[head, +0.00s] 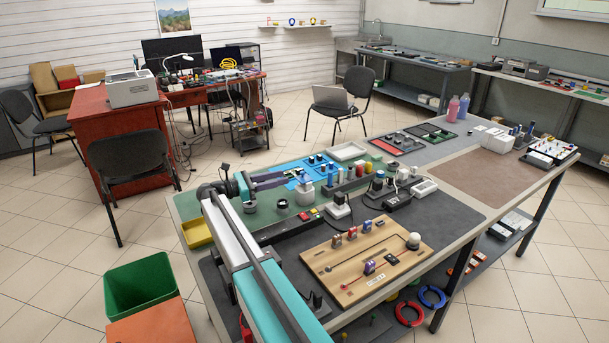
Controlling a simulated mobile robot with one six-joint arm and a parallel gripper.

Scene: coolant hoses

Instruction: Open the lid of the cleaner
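I cannot tell for certain which object is the cleaner or see its lid. A small pale box-like item (305,195) stands on the green mat near the middle of the bench and could be it; its top is too small to read. My arm rises from the bottom of the view and bends over the bench's left end. My gripper (270,181) seems to be the dark purplish part beyond the teal wrist, pointing right over the bench, left of the pale item. Its fingertips are too small to tell whether they are open.
Several small bottles and fittings crowd the workbench around a blue mat (308,168). A wooden board (330,262) with rods and clips lies in front. A yellow tray (196,233) sits at the left edge. A brown mat (487,172) at right is mostly clear.

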